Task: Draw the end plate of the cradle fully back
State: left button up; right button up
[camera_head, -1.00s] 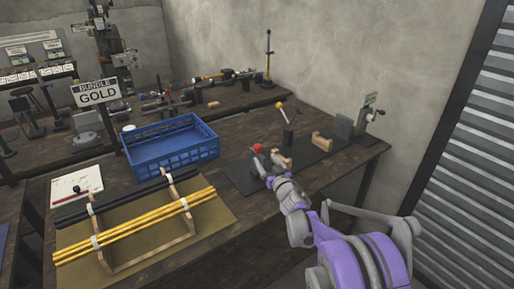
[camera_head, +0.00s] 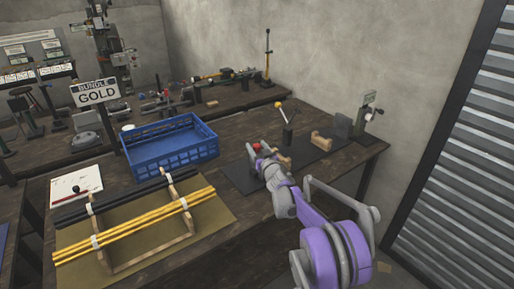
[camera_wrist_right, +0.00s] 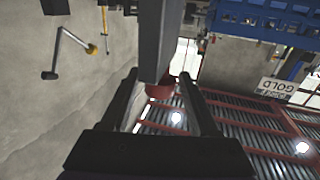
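The cradle lies on a dark mat (camera_head: 240,178) at the table's right, with wooden rests (camera_head: 322,141) in a row. A red knob (camera_head: 257,146) shows at its near left end; the plate there is mostly hidden behind my right gripper (camera_head: 254,154). In the right wrist view, a grey upright part (camera_wrist_right: 156,40) stands in front of the red knob (camera_wrist_right: 160,91). My right gripper's fingers are open on either side of the knob, with gaps visible. My left gripper is not in view.
A lever with a yellow knob (camera_head: 280,105) stands behind the cradle. A grey block (camera_head: 342,126) and a small device (camera_head: 367,112) stand at the far right. A blue crate (camera_head: 170,152) and a rack with yellow rods (camera_head: 140,227) lie left.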

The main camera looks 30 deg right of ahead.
grip_shut()
dwell(1.2)
